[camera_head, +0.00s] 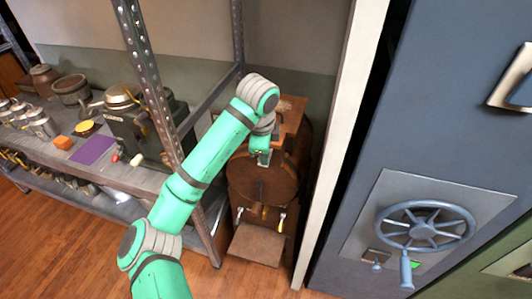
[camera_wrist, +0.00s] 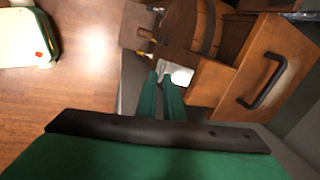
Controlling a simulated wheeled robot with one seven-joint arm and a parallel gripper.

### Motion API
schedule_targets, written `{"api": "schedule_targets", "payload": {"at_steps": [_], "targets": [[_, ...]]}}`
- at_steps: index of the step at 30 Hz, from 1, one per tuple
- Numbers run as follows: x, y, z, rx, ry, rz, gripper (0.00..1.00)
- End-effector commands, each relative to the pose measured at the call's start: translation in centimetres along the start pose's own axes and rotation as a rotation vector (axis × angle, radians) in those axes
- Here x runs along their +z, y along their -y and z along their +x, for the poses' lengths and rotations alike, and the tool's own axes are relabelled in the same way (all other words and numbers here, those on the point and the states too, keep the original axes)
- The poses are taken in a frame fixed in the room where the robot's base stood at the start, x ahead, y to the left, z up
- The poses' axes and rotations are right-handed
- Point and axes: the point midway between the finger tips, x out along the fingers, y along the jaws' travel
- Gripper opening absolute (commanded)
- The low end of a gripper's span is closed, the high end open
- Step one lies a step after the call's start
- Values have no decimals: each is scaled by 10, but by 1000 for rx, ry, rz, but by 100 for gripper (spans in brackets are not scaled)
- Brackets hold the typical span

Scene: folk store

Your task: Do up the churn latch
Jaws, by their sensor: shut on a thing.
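The wooden churn (camera_head: 258,185) stands on the floor past the end of the shelving, with a round dark-brown front. In the wrist view its staves and dark hoop (camera_wrist: 207,27) show at the top. A pale metal piece (camera_wrist: 180,74), which looks like the churn latch, sits at its edge by the fingertips. My gripper (camera_head: 263,158) is at the upper front of the churn. In the wrist view the two green fingers of my gripper (camera_wrist: 160,78) are close together on the latch; their exact contact is hard to see.
A wooden box part with a black handle (camera_wrist: 262,85) is right of my fingers. A metal shelf (camera_head: 90,170) with pots stands left. A white post (camera_head: 325,150) and blue safe door with a wheel (camera_head: 425,225) are close on the right.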

Motion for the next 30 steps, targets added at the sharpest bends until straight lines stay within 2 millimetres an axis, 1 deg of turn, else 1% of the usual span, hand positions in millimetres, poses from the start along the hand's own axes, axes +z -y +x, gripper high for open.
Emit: {"api": "schedule_targets", "payload": {"at_steps": [4,12,30], "targets": [[0,-8,7,-108,-23,-3,0],[1,-15,21,-320,-55,-10,0],[3,-22,49,-716,-115,-24,0]]}}
